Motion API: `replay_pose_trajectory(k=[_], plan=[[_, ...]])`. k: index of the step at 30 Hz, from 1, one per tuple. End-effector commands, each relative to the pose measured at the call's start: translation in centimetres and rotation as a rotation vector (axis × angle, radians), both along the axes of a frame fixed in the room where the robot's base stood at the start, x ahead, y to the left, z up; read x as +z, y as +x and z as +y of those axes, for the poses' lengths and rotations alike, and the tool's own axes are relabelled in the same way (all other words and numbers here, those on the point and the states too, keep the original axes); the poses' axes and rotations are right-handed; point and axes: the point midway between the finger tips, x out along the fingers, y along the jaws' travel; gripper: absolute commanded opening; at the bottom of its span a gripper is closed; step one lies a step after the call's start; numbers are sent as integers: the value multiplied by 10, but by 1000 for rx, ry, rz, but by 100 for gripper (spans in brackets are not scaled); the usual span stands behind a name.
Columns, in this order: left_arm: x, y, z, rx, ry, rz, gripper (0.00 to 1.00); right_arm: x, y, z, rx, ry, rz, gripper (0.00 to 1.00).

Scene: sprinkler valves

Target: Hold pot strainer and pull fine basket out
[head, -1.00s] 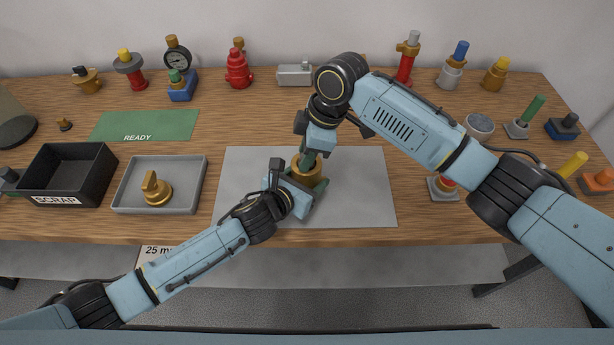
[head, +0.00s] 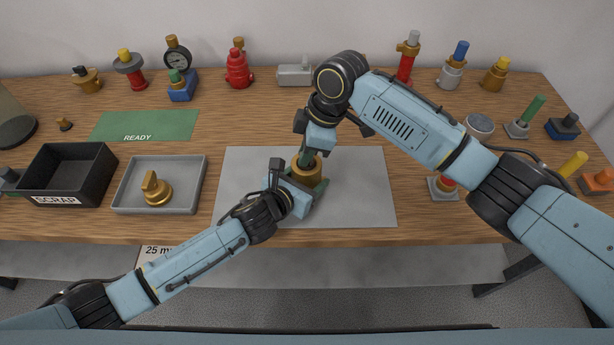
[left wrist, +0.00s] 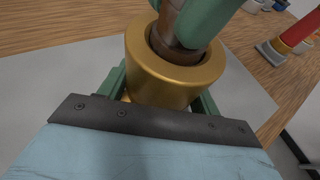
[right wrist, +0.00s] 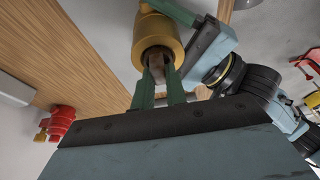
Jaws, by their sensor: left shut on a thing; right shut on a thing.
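The pot strainer (head: 308,175), a brass-coloured round pot with an open top, stands upright on the grey mat. My left gripper (head: 306,188) is shut on its body from the front left; the green fingers lie either side of it in the left wrist view. The fine basket (left wrist: 176,28), a brown cylinder, stands up out of the pot's mouth, its lower part hidden inside. My right gripper (head: 306,158) is above the pot, its green fingers shut on the basket. The basket (right wrist: 158,58) also shows between those fingers in the right wrist view.
The grey mat (head: 360,190) is bare around the pot. A grey tray (head: 125,200) with a brass part and a black SCRAP box (head: 70,180) stand left. A green READY mat (head: 150,125) lies behind them. Several fittings line the back and right.

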Motion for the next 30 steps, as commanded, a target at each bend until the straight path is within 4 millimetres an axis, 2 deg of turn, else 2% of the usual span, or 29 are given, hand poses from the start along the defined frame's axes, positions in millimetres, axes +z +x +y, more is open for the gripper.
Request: replay_pose_trajectory(k=[30], plan=[[-1, -1, 0, 0, 2, 2, 36, 62, 0, 0, 0, 1, -1, 0]])
